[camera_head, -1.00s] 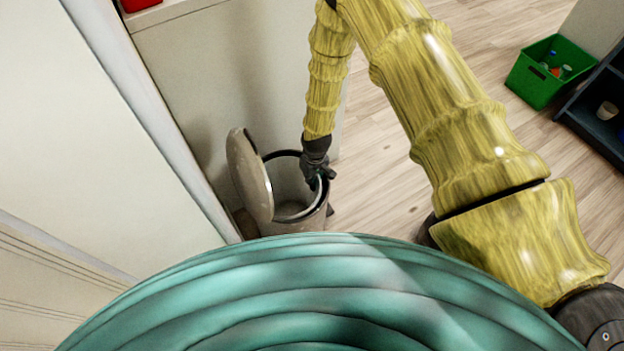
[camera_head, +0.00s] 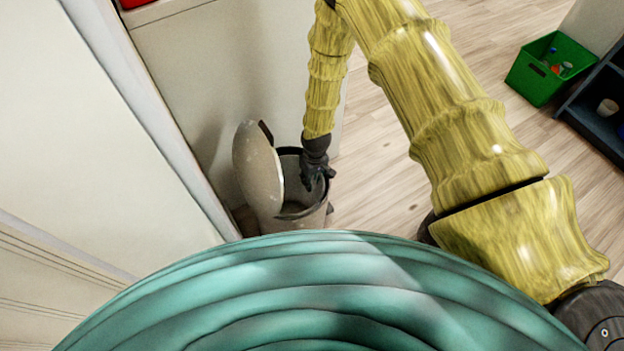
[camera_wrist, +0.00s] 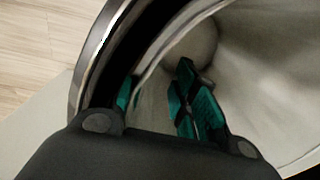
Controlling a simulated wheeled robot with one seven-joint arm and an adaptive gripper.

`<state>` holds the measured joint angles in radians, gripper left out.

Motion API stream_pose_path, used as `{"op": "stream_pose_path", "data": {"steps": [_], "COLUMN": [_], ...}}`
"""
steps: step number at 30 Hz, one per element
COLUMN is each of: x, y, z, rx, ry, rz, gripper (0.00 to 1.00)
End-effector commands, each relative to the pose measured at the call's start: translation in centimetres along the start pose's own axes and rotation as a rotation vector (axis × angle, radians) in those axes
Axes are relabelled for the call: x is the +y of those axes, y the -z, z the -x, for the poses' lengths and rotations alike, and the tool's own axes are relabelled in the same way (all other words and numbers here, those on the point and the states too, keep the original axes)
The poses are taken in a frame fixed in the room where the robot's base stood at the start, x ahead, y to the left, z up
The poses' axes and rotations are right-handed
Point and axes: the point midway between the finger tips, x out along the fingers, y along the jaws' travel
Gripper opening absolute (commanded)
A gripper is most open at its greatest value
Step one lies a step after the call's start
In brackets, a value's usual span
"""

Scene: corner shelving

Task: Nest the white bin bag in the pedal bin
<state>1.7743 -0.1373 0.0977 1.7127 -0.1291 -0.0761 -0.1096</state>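The pedal bin (camera_head: 304,221) stands against the pale cabinet, its speckled lid (camera_head: 258,172) raised on the left. Its dark rim also shows in the wrist view (camera_wrist: 91,65). A pale lining, apparently the white bin bag (camera_wrist: 268,62), shows inside the rim in the wrist view; I cannot tell it surely from the bin's own wall. My gripper (camera_head: 318,183) points down into the mouth at the right side. In the wrist view its teal-tipped fingers (camera_wrist: 158,98) stand apart, with a pale curved edge between them. Contact with that edge is unclear.
A pale cabinet (camera_head: 215,70) rises behind the bin, and a white panel (camera_head: 85,130) stands at the left. A green crate (camera_head: 548,75) and a dark shelf (camera_head: 598,105) are at the far right. The wooden floor (camera_head: 385,165) right of the bin is clear.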

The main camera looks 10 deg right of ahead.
Motion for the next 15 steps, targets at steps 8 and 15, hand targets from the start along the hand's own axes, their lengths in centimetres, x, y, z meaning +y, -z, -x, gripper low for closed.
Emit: {"op": "stream_pose_path", "data": {"steps": [8,15], "x": [0.3,0.2], "y": [0.2,0.1], "z": [2.2,5.8], "rx": [0.003,0.002], "ry": [-0.003,-0.002], "rz": [-0.002,-0.002], "gripper": [0.3,0.3]}}
